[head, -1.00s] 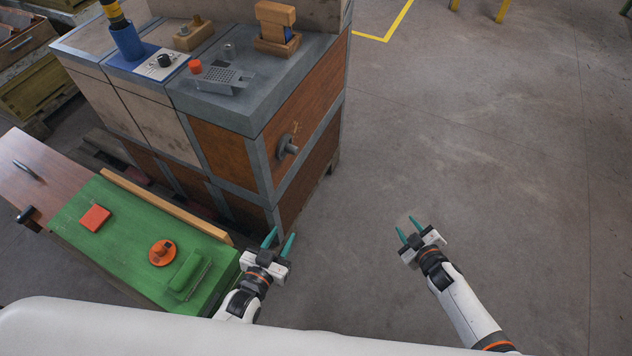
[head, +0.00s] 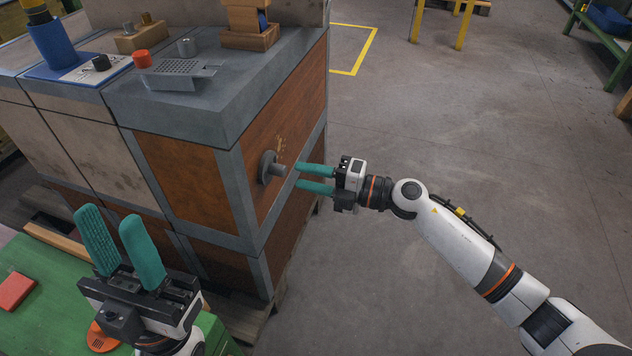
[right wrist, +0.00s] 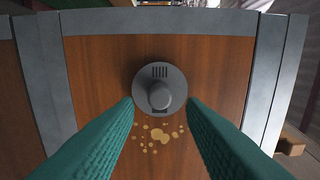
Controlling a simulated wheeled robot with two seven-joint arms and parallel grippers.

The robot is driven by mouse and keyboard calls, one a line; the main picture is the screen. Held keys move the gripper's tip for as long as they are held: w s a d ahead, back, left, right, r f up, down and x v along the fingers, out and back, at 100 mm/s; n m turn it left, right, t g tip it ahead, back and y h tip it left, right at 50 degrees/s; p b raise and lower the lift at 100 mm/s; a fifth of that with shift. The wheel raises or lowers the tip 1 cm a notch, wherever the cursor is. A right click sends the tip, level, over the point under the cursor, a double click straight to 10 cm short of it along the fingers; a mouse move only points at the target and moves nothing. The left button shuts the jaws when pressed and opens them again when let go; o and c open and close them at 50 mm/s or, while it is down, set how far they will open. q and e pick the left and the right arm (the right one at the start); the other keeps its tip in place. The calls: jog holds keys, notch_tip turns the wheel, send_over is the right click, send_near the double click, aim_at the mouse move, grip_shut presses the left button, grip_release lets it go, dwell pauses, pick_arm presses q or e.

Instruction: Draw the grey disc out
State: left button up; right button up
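The grey disc (head: 268,167) with a knob at its centre sits in the reddish-brown side panel of the stack. In the right wrist view the disc (right wrist: 160,88) is face-on, with several slots above its knob. My right gripper (head: 298,178) is open in front of the disc, its teal fingertips close to the knob. In the right wrist view the fingers (right wrist: 160,108) stand left and right of the disc, with nothing between them. I cannot tell whether they touch it. My left gripper (head: 108,225) is open and empty above the green bench.
On the stack top are a perforated grey metal piece (head: 180,73), a red knob (head: 142,59) and a wooden block (head: 250,25). The green bench (head: 40,325) holds a red square (head: 15,291) and an orange disc (head: 101,338). The floor (head: 480,150) to the right is clear.

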aim_at(285, 170)
jog(key=x, duration=0.3)
jog(key=shift+w+a+r, duration=0.1)
jog(key=shift+p+x, duration=0.35)
jog(key=shift+x, duration=0.7)
jog(key=shift+c, duration=0.4)
grip_shut()
